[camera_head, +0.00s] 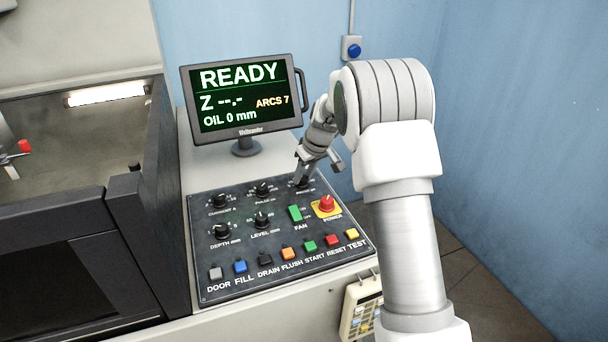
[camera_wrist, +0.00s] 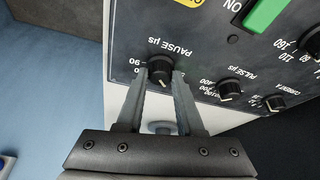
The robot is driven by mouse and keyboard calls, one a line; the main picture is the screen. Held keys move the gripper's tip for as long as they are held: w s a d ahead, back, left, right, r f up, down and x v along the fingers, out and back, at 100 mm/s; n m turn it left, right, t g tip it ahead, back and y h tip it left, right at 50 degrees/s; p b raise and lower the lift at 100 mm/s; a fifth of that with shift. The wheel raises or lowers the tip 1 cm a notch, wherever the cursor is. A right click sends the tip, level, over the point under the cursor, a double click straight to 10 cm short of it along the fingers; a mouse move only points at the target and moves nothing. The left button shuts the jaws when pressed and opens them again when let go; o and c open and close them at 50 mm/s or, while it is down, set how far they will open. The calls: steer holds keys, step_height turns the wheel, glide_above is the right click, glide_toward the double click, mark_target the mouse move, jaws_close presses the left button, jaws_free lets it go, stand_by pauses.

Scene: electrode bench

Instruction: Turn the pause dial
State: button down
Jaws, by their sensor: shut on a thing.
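The pause dial is a black ribbed knob (camera_wrist: 160,68) labelled "PAUSE µs" in the wrist view. My gripper (camera_wrist: 160,80) has its two grey fingers on either side of this knob and is shut on it. In the head view my gripper (camera_head: 303,182) reaches down to the upper right corner of the control panel (camera_head: 240,200). There the dial is mostly hidden by the fingers. The dial's exact setting cannot be read.
The pulse dial (camera_wrist: 229,89) and current dial (camera_wrist: 274,102) are close by. The red power knob (camera_head: 326,203) and green fan switch (camera_head: 296,213) sit just below my gripper. Several coloured buttons line the panel's front. A monitor (camera_head: 243,98) reading READY stands behind.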

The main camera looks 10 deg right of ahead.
steer(key=shift+m, duration=0.3)
steer(key=m, duration=0.1)
steer(key=m+h+p, duration=0.1)
steer(key=m, duration=0.1)
steer(key=m+h+p, duration=0.1)
steer(key=m, duration=0.1)
steer(key=shift+a+r+t, duration=0.15)
steer(key=shift+a+t, duration=0.15)
steer(key=m+h+p, duration=0.2)
steer(key=m, duration=0.4)
steer(key=shift+a+p, duration=0.15)
steer(key=shift+p, duration=0.2)
steer(key=m+g+h, duration=0.1)
steer(key=m, duration=0.2)
steer(key=m+g+h+p, duration=0.1)
steer(key=m, duration=0.2)
steer(key=shift+w+a+g, duration=0.1)
steer(key=shift+w+g, duration=0.1)
steer(key=shift+g, duration=0.1)
steer(key=m+g, duration=0.1)
steer(key=m, duration=0.2)
steer(key=m+g+p, duration=0.1)
steer(key=m, duration=0.2)
steer(key=shift+w+f, duration=0.15)
steer(key=shift+f, duration=0.05)
steer(key=c, duration=0.5)
jaws_free()
steer(key=shift+c, duration=0.2)
